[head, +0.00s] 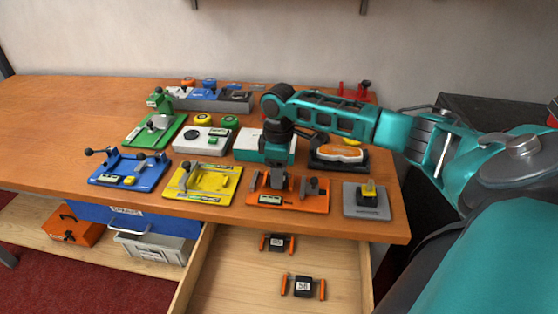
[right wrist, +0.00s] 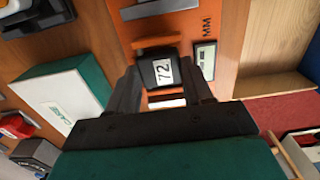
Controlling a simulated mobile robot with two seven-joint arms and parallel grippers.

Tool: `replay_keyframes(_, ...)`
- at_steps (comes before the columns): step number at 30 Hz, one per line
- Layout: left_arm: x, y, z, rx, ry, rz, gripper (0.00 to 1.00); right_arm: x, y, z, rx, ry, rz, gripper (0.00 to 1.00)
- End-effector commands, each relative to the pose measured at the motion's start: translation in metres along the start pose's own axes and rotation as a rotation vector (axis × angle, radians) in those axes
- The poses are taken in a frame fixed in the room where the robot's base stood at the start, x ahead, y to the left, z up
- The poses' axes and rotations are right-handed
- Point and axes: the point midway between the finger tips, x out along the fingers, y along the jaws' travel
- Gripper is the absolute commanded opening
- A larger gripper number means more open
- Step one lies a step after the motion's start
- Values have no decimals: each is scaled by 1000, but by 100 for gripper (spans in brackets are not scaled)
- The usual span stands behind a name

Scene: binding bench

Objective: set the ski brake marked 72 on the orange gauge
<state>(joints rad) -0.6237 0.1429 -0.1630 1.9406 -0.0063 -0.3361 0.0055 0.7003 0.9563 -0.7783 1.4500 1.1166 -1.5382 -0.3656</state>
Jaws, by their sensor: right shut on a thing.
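The orange gauge (head: 288,197) lies near the front edge of the bench, with a small display on its front. It also fills the upper middle of the right wrist view (right wrist: 178,25). My right gripper (head: 279,180) points down over it and is shut on the ski brake marked 72 (right wrist: 163,70). In the right wrist view the brake's label is readable between the fingers, with an orange arm beyond it. The brake is over or at the gauge; I cannot tell whether it touches. In the head view my gripper mostly hides the brake. My left gripper is not in view.
A yellow gauge (head: 202,184) and blue gauge (head: 129,173) stand left, a grey base (head: 366,207) right. A white-and-green box (head: 246,146) lies behind. The open drawer (head: 228,272) below holds a brake marked 56 (head: 303,287) and another brake (head: 277,243).

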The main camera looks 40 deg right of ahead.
Motion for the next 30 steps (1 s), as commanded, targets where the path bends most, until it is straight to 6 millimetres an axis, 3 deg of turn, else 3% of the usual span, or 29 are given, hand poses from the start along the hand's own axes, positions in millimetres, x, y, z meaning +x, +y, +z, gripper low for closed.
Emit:
replay_keyframes(14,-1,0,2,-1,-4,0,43,4,0,0,0,1,1,26)
replay_keyframes(15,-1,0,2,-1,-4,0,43,4,0,0,0,1,1,52)
replay_keyframes(21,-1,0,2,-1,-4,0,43,4,0,0,-1,0,1,72)
replay_keyframes(24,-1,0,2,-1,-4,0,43,4,0,0,-1,0,1,80)
replay_keyframes(29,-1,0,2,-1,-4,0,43,4,0,0,-1,0,1,80)
replay_keyframes(30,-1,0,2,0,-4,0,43,4,0,0,-1,-1,0,76)
